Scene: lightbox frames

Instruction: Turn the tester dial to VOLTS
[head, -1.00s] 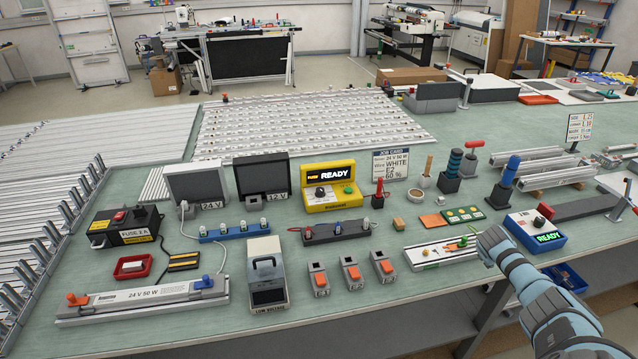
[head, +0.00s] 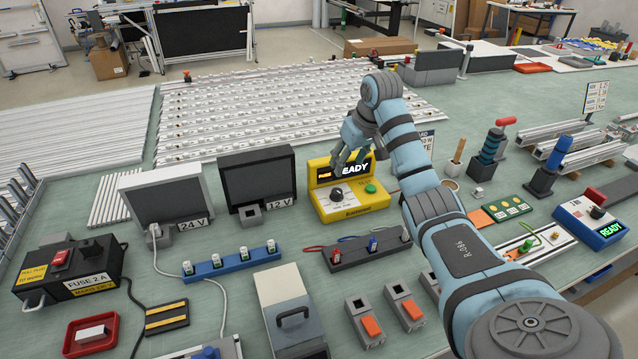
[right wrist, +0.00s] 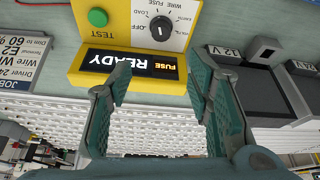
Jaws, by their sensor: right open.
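The yellow tester (head: 352,209) stands mid-table with a lit screen reading FUSE in orange and READY in white. Its black dial (head: 336,194) is on the front, left of a green button (head: 370,188). My right gripper (head: 350,158) is open and empty, above and in front of the screen. In the right wrist view its fingers (right wrist: 160,82) are apart, short of the dial and not touching it. My left gripper is out of view.
My right arm covers part of the job card (head: 427,140).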

